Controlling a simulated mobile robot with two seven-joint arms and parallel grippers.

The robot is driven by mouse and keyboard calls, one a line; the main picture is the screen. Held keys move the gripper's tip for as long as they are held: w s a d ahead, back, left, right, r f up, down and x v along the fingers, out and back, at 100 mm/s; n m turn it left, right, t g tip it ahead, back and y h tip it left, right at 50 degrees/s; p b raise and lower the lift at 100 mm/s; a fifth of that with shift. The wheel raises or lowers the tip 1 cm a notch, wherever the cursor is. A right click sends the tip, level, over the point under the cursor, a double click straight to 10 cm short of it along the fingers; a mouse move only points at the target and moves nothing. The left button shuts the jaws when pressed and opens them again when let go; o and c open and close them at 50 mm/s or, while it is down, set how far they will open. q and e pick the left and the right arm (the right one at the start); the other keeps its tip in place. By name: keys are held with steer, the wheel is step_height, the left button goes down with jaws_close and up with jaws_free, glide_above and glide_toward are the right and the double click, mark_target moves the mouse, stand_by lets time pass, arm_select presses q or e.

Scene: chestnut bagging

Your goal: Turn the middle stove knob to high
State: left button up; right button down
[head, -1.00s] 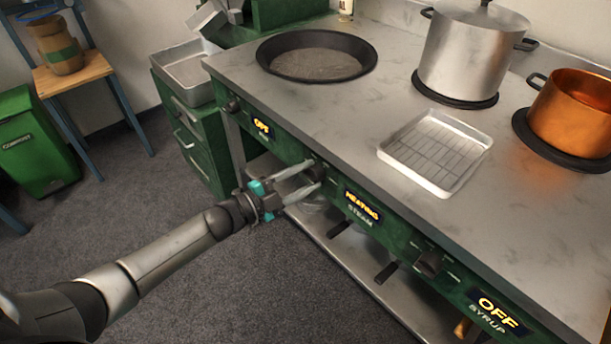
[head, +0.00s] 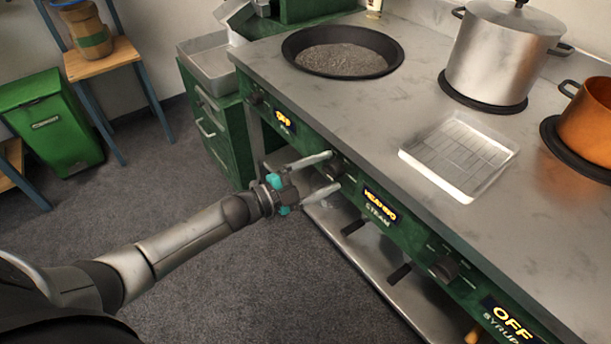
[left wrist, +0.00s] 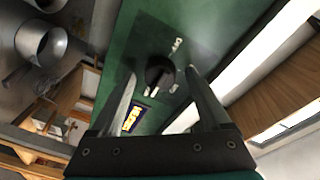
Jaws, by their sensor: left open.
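The middle stove knob (head: 334,168) is a dark round knob on the green front panel, left of the lit display (head: 380,203) that seems to read HEATING, above the word STEAM. My left gripper (head: 332,172) is at this knob, fingers apart, one tip above it and one below. My right gripper is not in view.
A left knob (head: 256,98) and a right knob (head: 444,268) sit on the same panel, the right one near a display (head: 508,318) reading OFF. The counter (head: 370,110) overhangs above, carrying a wide pan (head: 300,52), a steel pot (head: 500,60), a copper pot (head: 590,120) and a rack tray (head: 425,150).

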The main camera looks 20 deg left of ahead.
arm_select(q)
steer(key=shift+s+a, duration=0.25)
steer(key=shift+s, duration=0.1)
steer(key=p+v, duration=0.3)
steer(key=v, duration=1.1)
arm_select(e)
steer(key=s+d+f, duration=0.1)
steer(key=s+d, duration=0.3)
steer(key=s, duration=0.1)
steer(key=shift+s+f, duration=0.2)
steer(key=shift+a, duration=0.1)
